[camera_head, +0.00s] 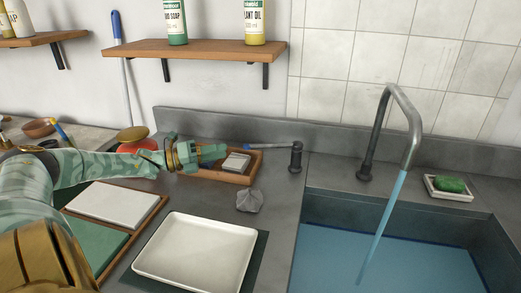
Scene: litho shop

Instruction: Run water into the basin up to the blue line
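The basin (490,240) is at the right, with blue water (390,265) across it. A blue stream (383,225) runs from the grey curved spout (412,125) into the water. My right gripper is out of view.
A wooden tray (252,170) with a grey block sits beneath my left gripper. A white tray (155,268), a crumpled grey lump (250,201) and a dish (450,196) with a green sponge (449,184) are on the counter. A shelf (200,49) with bottles hangs above.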

